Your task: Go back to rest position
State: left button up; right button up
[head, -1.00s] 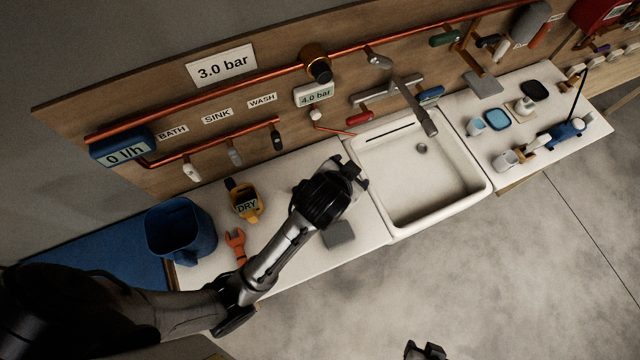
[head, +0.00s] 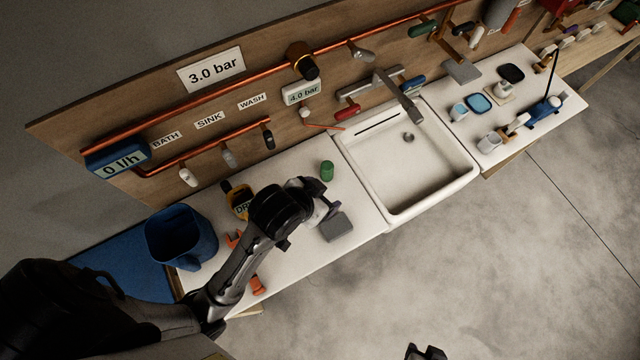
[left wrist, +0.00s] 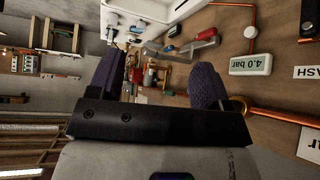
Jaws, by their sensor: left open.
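My left gripper (head: 322,205) is over the white counter, left of the sink, above or beside a grey pad. In the left wrist view its two dark fingers (left wrist: 157,80) stand apart with nothing held between them. A dark tip of what looks like my right gripper (head: 425,352) shows at the bottom edge of the head view; its jaws are too cut off to read.
A green cylinder (head: 327,170) stands on the counter behind my left gripper. A blue bucket (head: 181,238), a yellow DRY device (head: 238,199) partly hidden by my arm, and the sink (head: 408,165) are near. The pipe board (head: 130,110) stands behind. Open floor lies in front.

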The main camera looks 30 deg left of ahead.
dwell(0.4)
pick_arm(q)
jog(key=s+a+f+g+p, duration=0.1)
jog(key=s+a+f+g, duration=0.1)
jog(key=s, duration=0.6)
jog(key=s+a+f+g+y+p, duration=0.1)
jog(key=s+a+f, duration=0.3)
jog(key=s, duration=0.4)
jog(key=shift+s+a+f+g+p, duration=0.2)
jog(key=shift+a+f+g+p, duration=0.05)
jog(key=shift+a+g+p, duration=0.3)
dwell(2.5)
